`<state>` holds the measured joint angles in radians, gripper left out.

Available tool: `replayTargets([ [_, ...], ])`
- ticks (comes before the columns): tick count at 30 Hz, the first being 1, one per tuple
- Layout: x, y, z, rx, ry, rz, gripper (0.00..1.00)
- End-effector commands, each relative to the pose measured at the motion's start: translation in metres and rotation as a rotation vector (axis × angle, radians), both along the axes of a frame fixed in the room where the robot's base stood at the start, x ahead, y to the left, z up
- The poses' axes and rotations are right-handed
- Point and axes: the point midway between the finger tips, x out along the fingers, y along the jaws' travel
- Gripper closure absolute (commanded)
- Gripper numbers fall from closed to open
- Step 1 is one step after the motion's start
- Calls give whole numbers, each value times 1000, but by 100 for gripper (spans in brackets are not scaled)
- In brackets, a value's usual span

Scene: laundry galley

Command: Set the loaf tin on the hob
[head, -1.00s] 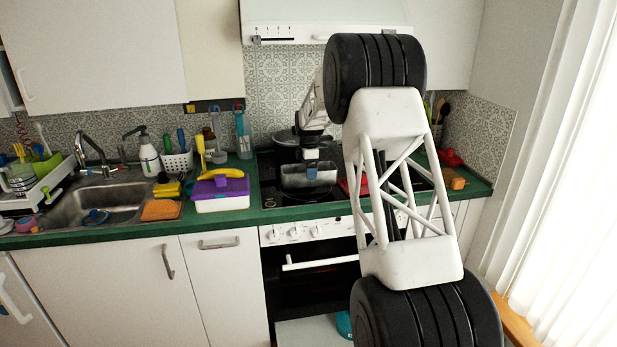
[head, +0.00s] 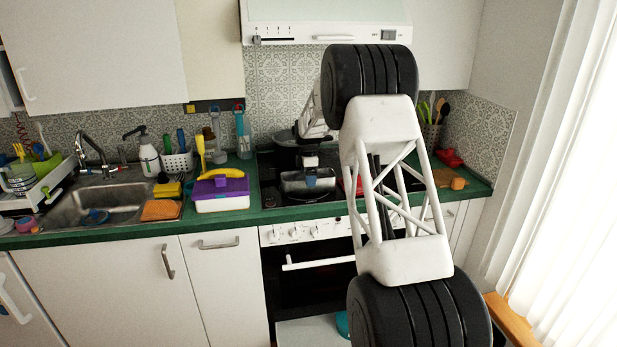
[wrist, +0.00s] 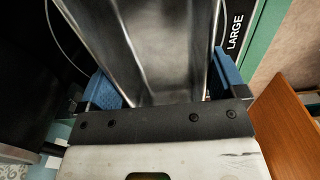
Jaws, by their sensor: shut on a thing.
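The loaf tin (head: 296,183) is a grey metal tin at the left front of the black glass hob (head: 268,172). My gripper (head: 311,177) has blue fingers and is shut on the tin. In the wrist view, the tin (wrist: 165,40) lies between the two blue fingers of my gripper (wrist: 165,88). The tin is over the hob or touching it; I cannot tell whether its base rests on the glass. My arm hides the right part of the hob.
A dark pan (head: 286,137) stands at the back of the hob. A red thing (head: 450,158) and a wooden board (head: 440,183) lie to the right. The range hood (head: 325,22) hangs above.

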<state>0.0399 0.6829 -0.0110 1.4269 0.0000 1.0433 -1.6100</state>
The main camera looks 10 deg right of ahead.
Motion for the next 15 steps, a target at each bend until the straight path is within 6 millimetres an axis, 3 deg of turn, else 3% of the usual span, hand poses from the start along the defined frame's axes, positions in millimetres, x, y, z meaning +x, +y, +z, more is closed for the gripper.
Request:
replayTargets([
  [13,0,0,-3,0,-1,0,40],
  [14,0,0,-3,0,-1,0,5],
  [15,0,0,-3,0,-1,0,0],
])
